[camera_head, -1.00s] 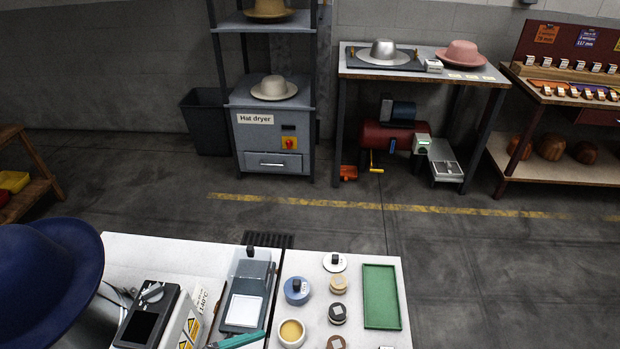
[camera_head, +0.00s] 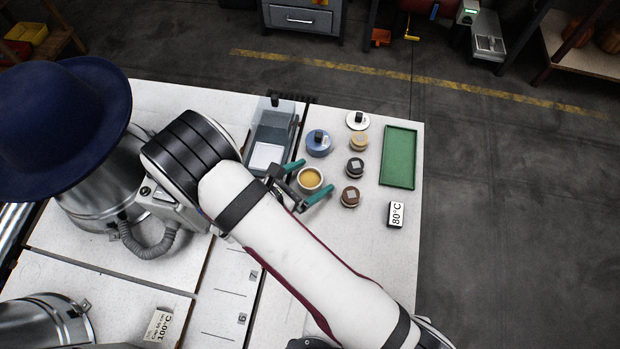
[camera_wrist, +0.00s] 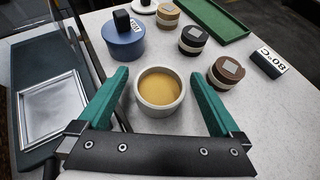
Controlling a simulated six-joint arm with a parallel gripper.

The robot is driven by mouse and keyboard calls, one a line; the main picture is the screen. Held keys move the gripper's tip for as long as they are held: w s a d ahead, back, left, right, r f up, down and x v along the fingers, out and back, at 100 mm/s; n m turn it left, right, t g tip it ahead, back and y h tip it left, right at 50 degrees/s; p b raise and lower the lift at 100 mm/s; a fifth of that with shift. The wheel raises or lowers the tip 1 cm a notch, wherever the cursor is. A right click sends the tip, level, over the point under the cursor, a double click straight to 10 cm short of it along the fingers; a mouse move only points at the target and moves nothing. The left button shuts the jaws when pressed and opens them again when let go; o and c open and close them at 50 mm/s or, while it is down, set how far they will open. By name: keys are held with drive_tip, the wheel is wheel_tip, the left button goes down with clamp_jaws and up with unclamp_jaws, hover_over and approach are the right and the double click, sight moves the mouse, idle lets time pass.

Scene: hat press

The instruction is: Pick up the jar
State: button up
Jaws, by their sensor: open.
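An open white jar with yellow-tan contents (camera_head: 310,180) stands upright on the white table. In the wrist view the jar (camera_wrist: 160,104) sits between the two green fingers, a little nearer the left one, with gaps on both sides. My gripper (camera_head: 306,181) is open, with its fingers to either side of the jar in the head view. In the wrist view my gripper (camera_wrist: 165,95) is empty, and the jar's rim and inside show clearly.
A blue container (camera_wrist: 116,41) stands just beyond the jar. Small tins stand to its right: tan (camera_head: 359,141), dark (camera_head: 356,168) and brown (camera_head: 350,197). A green tray (camera_head: 398,157), an 80°C block (camera_head: 396,214) and a grey device (camera_head: 270,135) are nearby. Bare table lies between them.

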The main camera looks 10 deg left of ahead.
clamp_jaws()
idle(0.5)
